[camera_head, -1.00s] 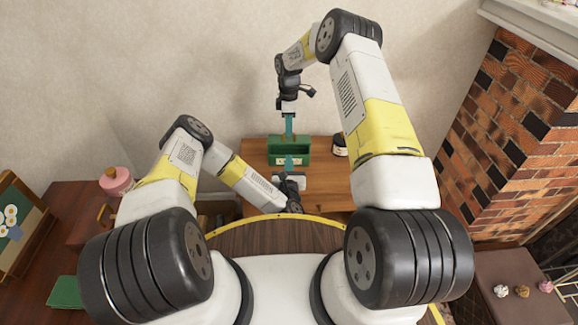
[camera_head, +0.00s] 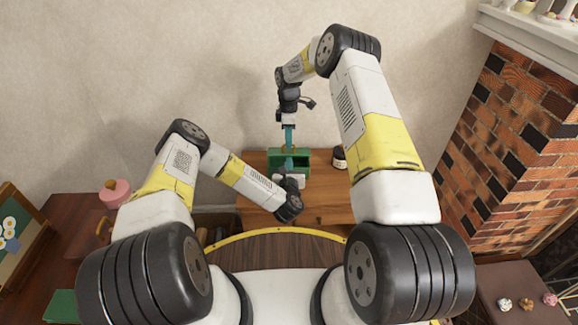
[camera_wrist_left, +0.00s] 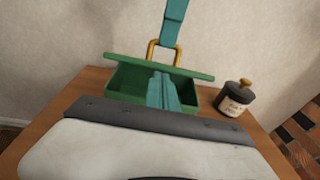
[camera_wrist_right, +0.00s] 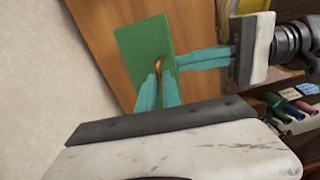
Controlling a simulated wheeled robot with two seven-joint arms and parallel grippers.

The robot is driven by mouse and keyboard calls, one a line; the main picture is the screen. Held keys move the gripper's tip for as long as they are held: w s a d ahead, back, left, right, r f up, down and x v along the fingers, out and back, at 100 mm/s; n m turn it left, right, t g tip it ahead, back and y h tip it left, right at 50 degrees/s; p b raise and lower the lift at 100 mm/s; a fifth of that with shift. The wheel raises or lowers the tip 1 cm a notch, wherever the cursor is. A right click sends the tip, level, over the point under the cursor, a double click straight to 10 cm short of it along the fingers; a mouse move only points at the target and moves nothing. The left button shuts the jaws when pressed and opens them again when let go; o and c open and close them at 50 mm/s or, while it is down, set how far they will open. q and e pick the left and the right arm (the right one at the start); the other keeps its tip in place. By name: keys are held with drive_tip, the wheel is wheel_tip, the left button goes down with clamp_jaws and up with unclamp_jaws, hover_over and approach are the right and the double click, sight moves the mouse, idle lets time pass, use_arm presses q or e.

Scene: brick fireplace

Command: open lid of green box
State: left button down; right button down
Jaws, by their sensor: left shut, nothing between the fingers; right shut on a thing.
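The green box (camera_head: 302,160) stands on a wooden table near the wall. Its green lid (camera_wrist_left: 125,59) shows nearly edge-on in the left wrist view, with a gap between it and the box body (camera_wrist_left: 124,104). My right gripper (camera_wrist_right: 158,92) is shut on the lid's gold handle (camera_wrist_right: 157,64) from above; its teal fingers (camera_wrist_left: 173,22) also show in the left wrist view. My left gripper (camera_wrist_left: 162,92) is shut and empty at the front of the box, its tips near the lid's edge. Whether they touch it is unclear.
A dark jar (camera_wrist_left: 236,99) with a gold knob stands right of the box. The table's front part (camera_head: 325,205) is bare. The wall (camera_head: 230,60) is close behind the box, and a brick fireplace (camera_head: 510,130) rises to the right.

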use_arm(q)
drive_tip(key=shift+w+r, duration=0.2)
drive_tip(key=shift+r, duration=0.2)
use_arm(e)
drive_tip(key=shift+s+f, duration=0.3)
drive_tip(key=shift+f, duration=0.05)
drive_tip(key=c, duration=1.5)
unclamp_jaws()
use_arm(q)
drive_tip(key=shift+f, duration=0.15)
use_arm(e)
drive_tip(key=shift+w+r, duration=0.1)
drive_tip(key=shift+r, duration=0.05)
drive_tip(key=shift+r, duration=0.1)
